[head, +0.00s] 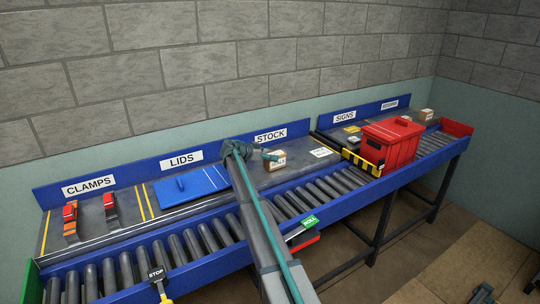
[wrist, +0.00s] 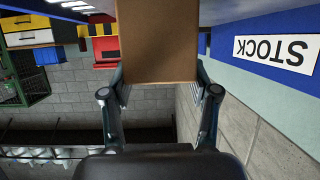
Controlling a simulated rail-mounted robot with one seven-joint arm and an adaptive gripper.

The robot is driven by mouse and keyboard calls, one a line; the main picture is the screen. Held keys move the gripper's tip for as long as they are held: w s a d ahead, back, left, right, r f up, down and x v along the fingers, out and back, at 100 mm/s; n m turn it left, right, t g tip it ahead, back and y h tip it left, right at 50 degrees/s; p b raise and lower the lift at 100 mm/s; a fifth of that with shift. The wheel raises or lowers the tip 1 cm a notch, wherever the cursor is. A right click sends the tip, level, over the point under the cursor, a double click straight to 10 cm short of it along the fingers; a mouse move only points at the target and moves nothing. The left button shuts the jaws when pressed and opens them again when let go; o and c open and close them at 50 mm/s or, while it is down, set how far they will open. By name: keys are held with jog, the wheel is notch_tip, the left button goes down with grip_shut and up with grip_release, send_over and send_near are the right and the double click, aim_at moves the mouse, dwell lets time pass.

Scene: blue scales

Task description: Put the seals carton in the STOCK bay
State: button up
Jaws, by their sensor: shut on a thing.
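My gripper (wrist: 160,82) is shut on a brown carton (wrist: 158,42), with one finger on each side of it in the wrist view. In the head view the carton (head: 274,159) has a white label, too small to read, and is in front of the STOCK sign (head: 270,135). My gripper (head: 262,153) reaches it from the left there. The STOCK sign (wrist: 276,50) also shows upside down at the right of the wrist view. The STOCK bay is the grey shelf area below its sign. I cannot tell whether the carton touches the shelf.
A blue lid (head: 190,185) lies left of my arm under the LIDS sign. Red and orange clamps (head: 70,218) lie further left. A white card (head: 321,152) lies right of the carton.

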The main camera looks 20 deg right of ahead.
jog(key=o, duration=1)
jog(key=shift+f, duration=0.15)
jog(key=o, duration=0.4)
jog(key=shift+a+r, duration=0.1)
jog(key=shift+r, duration=0.15)
jog(key=b+v, duration=0.2)
jog(key=v, duration=0.9)
jog(key=shift+a+r, duration=0.15)
jog(key=shift+a, duration=0.25)
